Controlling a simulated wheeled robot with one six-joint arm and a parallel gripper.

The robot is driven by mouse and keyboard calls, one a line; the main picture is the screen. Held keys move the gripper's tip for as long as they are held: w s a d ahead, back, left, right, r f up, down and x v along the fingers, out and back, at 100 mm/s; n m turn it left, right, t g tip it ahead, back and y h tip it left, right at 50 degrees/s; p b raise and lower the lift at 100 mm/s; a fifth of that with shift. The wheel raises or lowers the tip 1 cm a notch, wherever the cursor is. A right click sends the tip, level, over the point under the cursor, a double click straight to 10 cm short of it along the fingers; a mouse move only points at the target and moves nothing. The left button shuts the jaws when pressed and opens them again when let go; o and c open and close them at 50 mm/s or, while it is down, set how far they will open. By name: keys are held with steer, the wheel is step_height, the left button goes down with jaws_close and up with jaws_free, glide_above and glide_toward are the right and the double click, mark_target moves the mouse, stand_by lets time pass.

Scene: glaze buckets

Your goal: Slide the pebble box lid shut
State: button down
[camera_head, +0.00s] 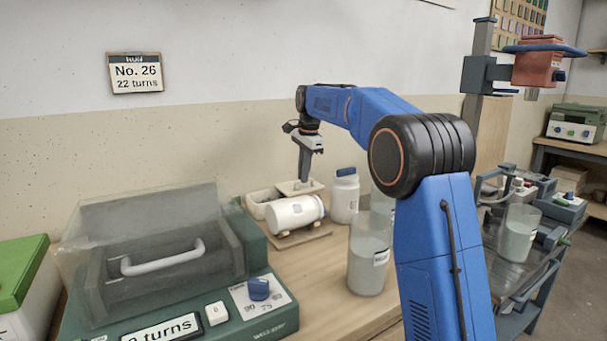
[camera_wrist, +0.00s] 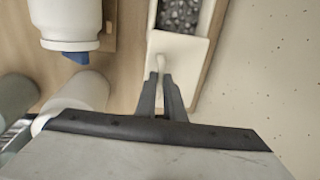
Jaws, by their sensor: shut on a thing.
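The pebble box (camera_head: 257,209) stands on the bench against the wall, behind a white jar lying on its side. Its pale lid (camera_head: 301,187) covers the right part of the box. In the wrist view the lid (camera_wrist: 187,57) leaves one end open, and dark grey pebbles (camera_wrist: 178,14) show there. A small pale knob (camera_wrist: 159,64) stands up from the lid. My gripper (camera_head: 304,179) points down at the lid; in the wrist view its fingers (camera_wrist: 160,84) are shut on the knob. The fingertips partly hide the knob.
The lying white jar (camera_head: 294,212) rests on a wooden stand close in front of the box. An upright white jar (camera_head: 345,196) with a blue cap stands just right. A translucent bucket (camera_head: 369,255) is nearer. A green machine (camera_head: 255,262) fills the left. The wall (camera_wrist: 270,70) runs close behind the box.

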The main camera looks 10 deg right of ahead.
stand_by(0.7)
steer(key=s+a, duration=0.3)
steer(key=a, duration=0.7)
steer(key=shift+s+a, duration=0.25)
steer(key=shift+a, duration=0.05)
steer(key=c, duration=1.8)
jaws_free()
steer(key=shift+c, duration=0.2)
steer(key=shift+r, duration=0.15)
steer(key=s+d+r, duration=0.1)
steer(key=s+r, duration=0.2)
steer(key=r, duration=1.3)
steer(key=shift+r, duration=0.4)
steer(key=shift+s, duration=0.25)
